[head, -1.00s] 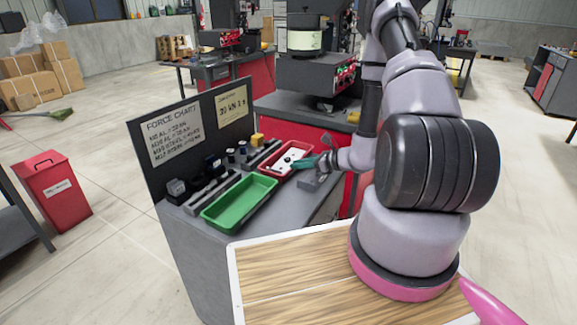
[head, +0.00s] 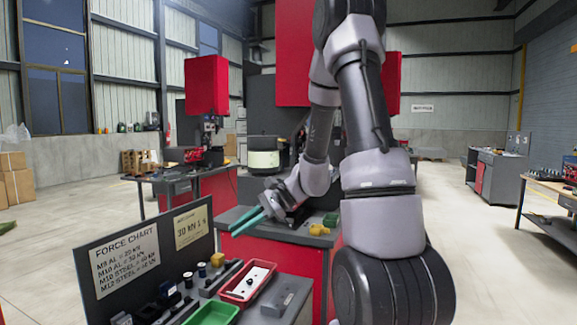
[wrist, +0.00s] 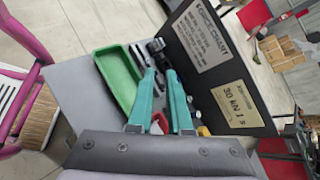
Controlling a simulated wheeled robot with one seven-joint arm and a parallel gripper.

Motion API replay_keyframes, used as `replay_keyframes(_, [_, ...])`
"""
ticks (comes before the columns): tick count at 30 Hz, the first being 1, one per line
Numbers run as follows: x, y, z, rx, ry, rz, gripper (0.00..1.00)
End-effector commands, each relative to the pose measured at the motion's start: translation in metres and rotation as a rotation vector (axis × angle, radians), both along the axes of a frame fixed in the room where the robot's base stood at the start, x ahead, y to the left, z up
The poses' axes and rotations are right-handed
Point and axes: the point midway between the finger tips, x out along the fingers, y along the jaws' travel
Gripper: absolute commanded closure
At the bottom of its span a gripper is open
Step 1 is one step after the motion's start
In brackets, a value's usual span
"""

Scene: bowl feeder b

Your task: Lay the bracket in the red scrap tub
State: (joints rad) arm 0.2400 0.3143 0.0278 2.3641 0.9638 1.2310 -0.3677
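A shallow red tub (head: 263,268) stands on the grey bench in the head view. A white plate with dark holes (head: 245,283) lies in it; I cannot tell whether this is the bracket. A grey metal piece (head: 285,294) lies on the bench just right of the tub. My gripper (head: 242,221) is raised above and behind the tub, its teal fingers pointing left. In the wrist view the two fingers (wrist: 160,74) stand apart with nothing seen between their tips. The tub is mostly hidden in that view.
A green tray (head: 212,314) sits in front of the red tub; it also shows in the wrist view (wrist: 118,80). A dark upright board with a force chart (head: 125,262) edges the bench. Small dark parts and a yellow block (head: 217,259) line the bench by the board.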

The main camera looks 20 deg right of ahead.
Motion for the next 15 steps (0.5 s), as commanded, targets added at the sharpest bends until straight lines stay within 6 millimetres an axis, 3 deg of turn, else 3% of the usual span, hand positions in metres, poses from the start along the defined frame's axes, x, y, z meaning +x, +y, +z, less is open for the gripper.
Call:
replay_keyframes(3, [-0.026, 0.004, 0.033, -0.121, -0.093, 0.114, 0.83])
replay_keyframes(15, [-0.106, -0.016, 0.112, -0.575, -0.415, 0.376, 0.83])
